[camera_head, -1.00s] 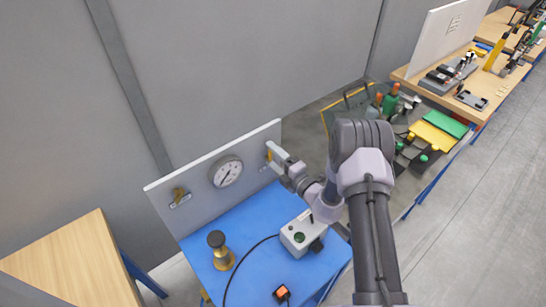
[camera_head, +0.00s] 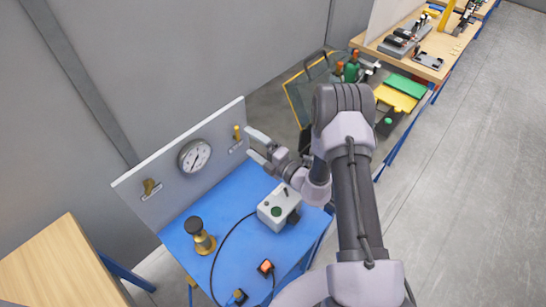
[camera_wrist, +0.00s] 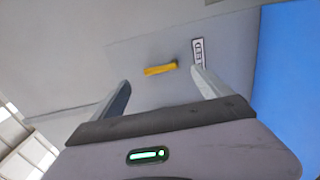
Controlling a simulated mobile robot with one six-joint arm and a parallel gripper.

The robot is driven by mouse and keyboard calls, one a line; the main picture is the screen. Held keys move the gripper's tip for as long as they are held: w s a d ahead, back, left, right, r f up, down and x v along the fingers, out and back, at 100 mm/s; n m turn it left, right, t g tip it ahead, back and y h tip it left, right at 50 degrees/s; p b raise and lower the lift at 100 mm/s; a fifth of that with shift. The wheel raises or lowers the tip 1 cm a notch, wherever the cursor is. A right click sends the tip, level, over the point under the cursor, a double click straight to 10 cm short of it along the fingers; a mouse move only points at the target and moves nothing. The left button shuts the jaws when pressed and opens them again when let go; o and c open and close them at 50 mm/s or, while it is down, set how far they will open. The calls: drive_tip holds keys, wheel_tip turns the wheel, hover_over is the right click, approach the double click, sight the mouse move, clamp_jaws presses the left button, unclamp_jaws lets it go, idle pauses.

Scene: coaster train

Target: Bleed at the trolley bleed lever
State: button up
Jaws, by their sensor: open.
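The bleed lever (camera_head: 237,132) is a small yellow handle on the right part of the upright grey panel (camera_head: 220,130). It stands about upright in the head view, above a small label plate. In the wrist view the yellow lever (camera_wrist: 160,69) shows ahead, between the two fingertips in the picture, beside a partly hidden label ending in "EED" (camera_wrist: 198,52). My gripper (camera_head: 250,142) is open and empty, in front of the panel just right of the lever. The fingers appear apart from the lever. My gripper also shows in the wrist view (camera_wrist: 160,80).
A round gauge (camera_head: 194,156) and a second brass lever (camera_head: 150,187) are on the panel. The blue trolley top (camera_head: 235,190) carries a grey box (camera_head: 279,208), a brass piece with a black knob (camera_head: 199,234) and a cable. A wooden table (camera_head: 60,265) stands at left.

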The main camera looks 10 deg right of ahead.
drive_tip(key=v, duration=1.1)
drive_tip(key=shift+s+d, duration=0.2)
drive_tip(key=shift+s, duration=0.05)
drive_tip(key=s+a+r+n+g+y+b, duration=0.35)
drive_tip(key=a+n+g, duration=0.2)
drive_tip(key=n, duration=0.35)
drive_tip(key=s+a+r+n+g+y+b, duration=0.25)
drive_tip(key=s+a+r+n+g, duration=0.2)
drive_tip(key=a+n, duration=0.3)
drive_tip(key=s+a+n+g+h+b, duration=0.2)
drive_tip(key=s+n+g+h+b, duration=0.25)
drive_tip(key=s+n, duration=0.55)
drive_tip(key=s+d+n+t+h+b, duration=0.5)
drive_tip(key=d+n+h+b, duration=0.3)
drive_tip(key=n, duration=0.8)
drive_tip(key=shift+s+d+f+n+h, duration=0.25)
drive_tip(key=shift+d+f+n+h, duration=0.15)
drive_tip(key=shift+d+h, duration=0.45)
